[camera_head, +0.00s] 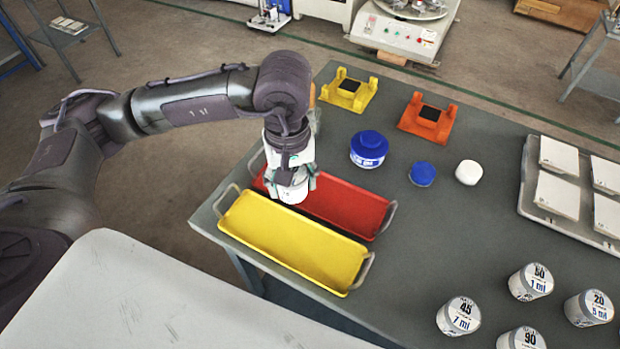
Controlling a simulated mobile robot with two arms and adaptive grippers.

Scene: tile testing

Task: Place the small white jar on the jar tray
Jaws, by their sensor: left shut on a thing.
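My left gripper (290,180) is shut on a white jar (296,190) with a label. The gripper hides the jar's upper part. The jar is over the border between the red tray (345,208) and the yellow tray (300,244), toward their left ends. I cannot tell whether it touches a tray. A small rounded white jar (468,172) stands on the table, right of a small blue jar (422,174). Both trays look otherwise empty; the arm covers part of the red one. My right gripper is not in view.
A larger blue jar (369,150) stands behind the red tray. Yellow (349,89) and orange (427,118) holders sit at the back. A grey tray of white tiles (558,186) is at right. Several labelled cups (459,316) stand front right. The grey table (430,230) is clear mid-right.

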